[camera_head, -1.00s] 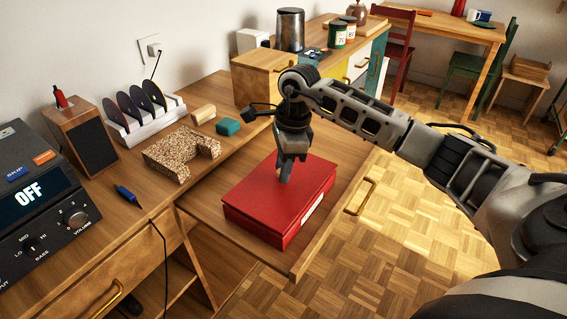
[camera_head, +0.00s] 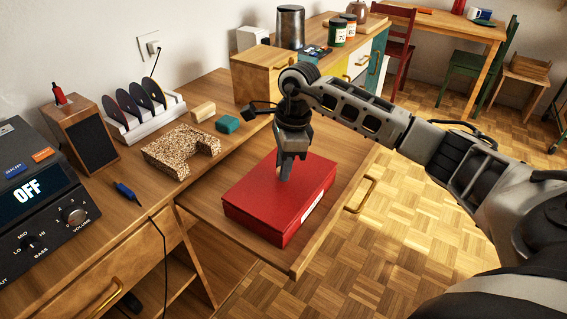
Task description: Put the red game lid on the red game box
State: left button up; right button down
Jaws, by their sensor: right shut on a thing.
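The red game lid (camera_head: 262,190) is a flat red panel lying level over the red game box (camera_head: 312,208). The box rests on the pulled-out wooden drawer or shelf and has a white label on its right side. Lid and box look like one closed block; any gap between them is too small to tell. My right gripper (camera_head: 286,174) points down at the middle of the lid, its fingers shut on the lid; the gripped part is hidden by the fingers. My left gripper is out of view.
On the desk left of the drawer are a speckled cork-like block (camera_head: 180,152), a teal block (camera_head: 228,124), a blue screwdriver (camera_head: 127,192) and a disc rack (camera_head: 143,122). A wooden box (camera_head: 262,72) stands behind. The drawer's right edge has a brass handle (camera_head: 361,195).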

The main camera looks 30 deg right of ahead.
pick_arm(q)
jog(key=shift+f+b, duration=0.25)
jog(key=shift+b, duration=0.1)
pick_arm(e)
jog(key=shift+f, duration=0.35)
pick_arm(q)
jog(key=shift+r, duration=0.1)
pick_arm(e)
jog(key=c, duration=1.1)
grip_release()
jog(key=shift+o, duration=0.2)
jog(key=shift+r, duration=0.35)
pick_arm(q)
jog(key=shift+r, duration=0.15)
pick_arm(e)
notch_tip(320, 180, up, 15)
jog(key=s+d, duration=0.1)
jog(key=d, duration=0.1)
jog(key=shift+d, duration=0.1)
